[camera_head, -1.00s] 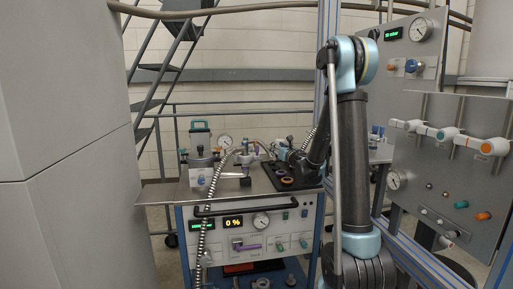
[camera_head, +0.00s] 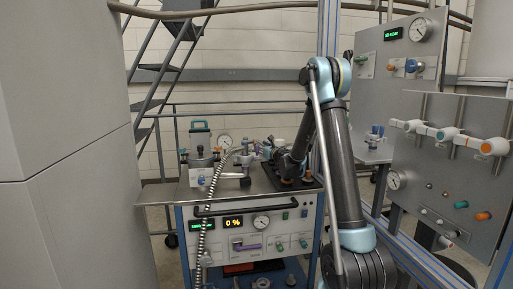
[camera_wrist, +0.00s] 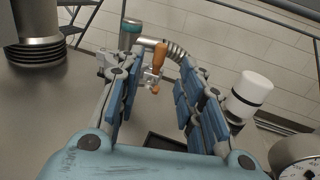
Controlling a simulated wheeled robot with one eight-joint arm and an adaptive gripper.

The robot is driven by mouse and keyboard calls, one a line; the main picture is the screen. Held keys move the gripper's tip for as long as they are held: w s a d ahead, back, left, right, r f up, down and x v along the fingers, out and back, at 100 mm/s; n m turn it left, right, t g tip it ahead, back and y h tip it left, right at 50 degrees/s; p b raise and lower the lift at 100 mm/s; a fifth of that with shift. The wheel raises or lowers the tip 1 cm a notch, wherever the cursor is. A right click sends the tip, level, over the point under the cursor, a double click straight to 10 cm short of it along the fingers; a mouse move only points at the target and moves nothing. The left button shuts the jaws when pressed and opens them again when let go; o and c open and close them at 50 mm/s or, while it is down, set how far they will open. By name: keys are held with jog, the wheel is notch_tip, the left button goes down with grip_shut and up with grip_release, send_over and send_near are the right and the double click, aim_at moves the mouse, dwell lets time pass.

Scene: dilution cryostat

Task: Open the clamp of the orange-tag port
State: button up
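In the wrist view my gripper (camera_wrist: 160,72) is open, with one finger on each side of an orange handle (camera_wrist: 160,54). The handle stands on a small metal clamp (camera_wrist: 151,76) with a small orange part below it. I cannot tell whether the handle is between the fingertips or beyond them. No finger visibly touches it. A ribbed metal hose (camera_wrist: 177,50) runs behind the handle, near a teal-banded metal fitting (camera_wrist: 131,30). In the head view my gripper (camera_head: 256,148) is small, above the cart top; the orange clamp cannot be made out clearly there.
In the wrist view a white cylinder with a black band (camera_wrist: 252,92) stands right of the fingers, and a gauge (camera_wrist: 300,168) is at lower right. A large ribbed metal column (camera_wrist: 36,48) stands at left. The cart's steel top (camera_head: 180,193) is bare at its left front.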

jog(key=shift+x, duration=3.15)
jog(key=shift+c, duration=0.5)
jog(key=shift+s, duration=0.1)
grip_shut()
